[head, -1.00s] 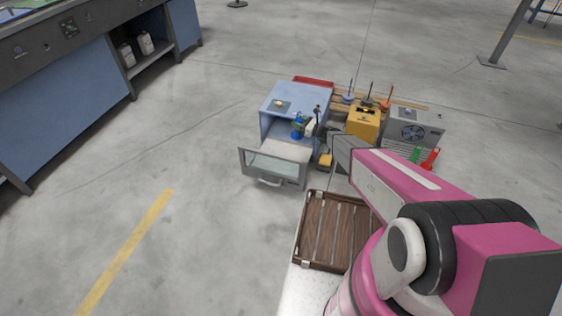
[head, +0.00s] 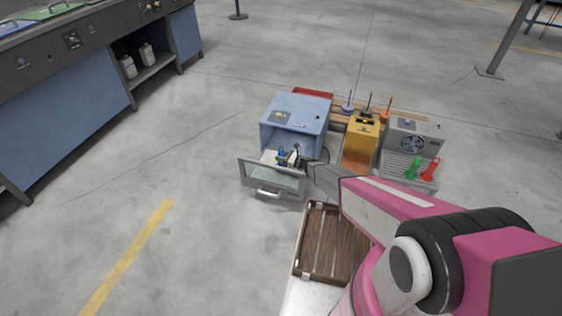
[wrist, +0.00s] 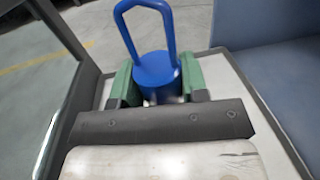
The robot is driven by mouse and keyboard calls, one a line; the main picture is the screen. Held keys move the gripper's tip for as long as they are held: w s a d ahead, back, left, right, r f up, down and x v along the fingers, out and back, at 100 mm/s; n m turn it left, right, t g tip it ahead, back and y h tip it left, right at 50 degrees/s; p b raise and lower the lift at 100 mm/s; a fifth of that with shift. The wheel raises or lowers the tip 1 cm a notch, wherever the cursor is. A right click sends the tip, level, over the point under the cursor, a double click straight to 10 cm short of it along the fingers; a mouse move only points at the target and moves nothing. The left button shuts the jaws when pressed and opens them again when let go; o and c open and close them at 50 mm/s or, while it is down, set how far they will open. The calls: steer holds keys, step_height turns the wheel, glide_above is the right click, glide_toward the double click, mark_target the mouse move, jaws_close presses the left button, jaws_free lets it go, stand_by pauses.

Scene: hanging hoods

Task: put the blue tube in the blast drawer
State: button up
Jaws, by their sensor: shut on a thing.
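The blue tube (wrist: 157,70) has a round blue cap with a tall loop handle. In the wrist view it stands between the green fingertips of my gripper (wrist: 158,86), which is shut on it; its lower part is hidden. In the head view the blue tube (head: 281,153) shows small, inside the outline of the open drawer (head: 268,183) of the blue cabinet (head: 298,106). My gripper (head: 294,157) is there too, low over the drawer. The drawer has a glazed front with a handle and a pale floor. I cannot tell whether the tube touches the floor.
A yellow unit (head: 361,138) and a grey fan unit (head: 411,140) stand right of the cabinet. A green piece (head: 413,168) and a red piece (head: 430,170) sit by the grey unit. A brown slatted tray (head: 325,245) is in front. The floor at left is clear.

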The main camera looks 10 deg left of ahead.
steer(key=shift+f, duration=1.5)
steer(key=shift+f, duration=0.15)
steer(key=o, duration=1.1)
steer(key=shift+c, duration=0.2)
